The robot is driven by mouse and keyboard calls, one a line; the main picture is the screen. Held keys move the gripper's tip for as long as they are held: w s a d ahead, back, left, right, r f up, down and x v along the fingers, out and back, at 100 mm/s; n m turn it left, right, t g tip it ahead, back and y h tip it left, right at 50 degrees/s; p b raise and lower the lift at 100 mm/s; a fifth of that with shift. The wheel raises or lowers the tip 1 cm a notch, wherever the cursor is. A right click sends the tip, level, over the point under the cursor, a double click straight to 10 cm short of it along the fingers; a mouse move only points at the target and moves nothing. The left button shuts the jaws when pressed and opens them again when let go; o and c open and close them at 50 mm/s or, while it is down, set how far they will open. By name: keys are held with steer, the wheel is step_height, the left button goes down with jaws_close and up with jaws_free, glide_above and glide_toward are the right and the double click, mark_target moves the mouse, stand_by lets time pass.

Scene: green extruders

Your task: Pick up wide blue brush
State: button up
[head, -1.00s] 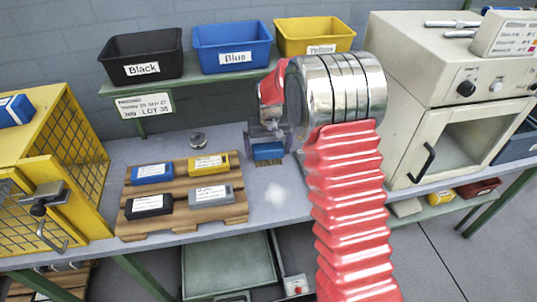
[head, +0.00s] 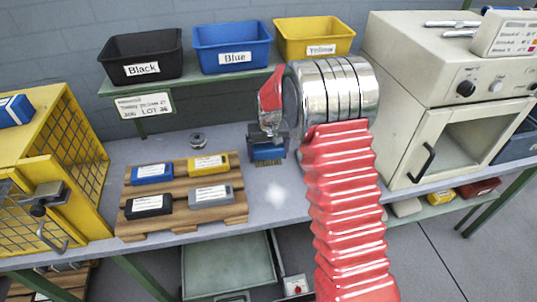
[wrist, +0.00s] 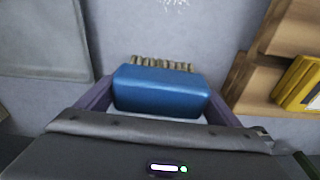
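The wide blue brush (head: 268,152) rests on the grey bench, with its tan bristles toward the front edge. In the wrist view the blue brush (wrist: 162,90) lies between my gripper's two purple fingers, bristles at the top. My gripper (head: 268,140) is low over the brush, reaching down from above. In the wrist view my gripper (wrist: 160,100) has its fingers spread, one along each short end of the brush. Any gap at the ends is very small, and firm contact does not show. The gripper body partly hides the brush's back.
A wooden pallet (head: 186,220) with several labelled blocks lies left of the brush. A small metal knob (head: 197,140) stands behind it. Black (head: 140,54), blue (head: 231,46) and yellow (head: 315,36) bins sit on the shelf. A cream oven (head: 449,105) stands to the right.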

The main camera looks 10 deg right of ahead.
steer(key=c, duration=0.6)
steer(key=shift+c, duration=0.2)
step_height(320, 180, up, 10)
steer(key=shift+r, duration=0.1)
stand_by(0.6)
steer(key=o, duration=0.5)
steer(key=c, duration=0.3)
steer(key=s+f, duration=0.2)
steer(key=s, duration=0.7)
steer(key=shift+s+f+n, duration=0.2)
steer(key=shift+s+n, duration=0.1)
steer(key=shift+s, duration=0.05)
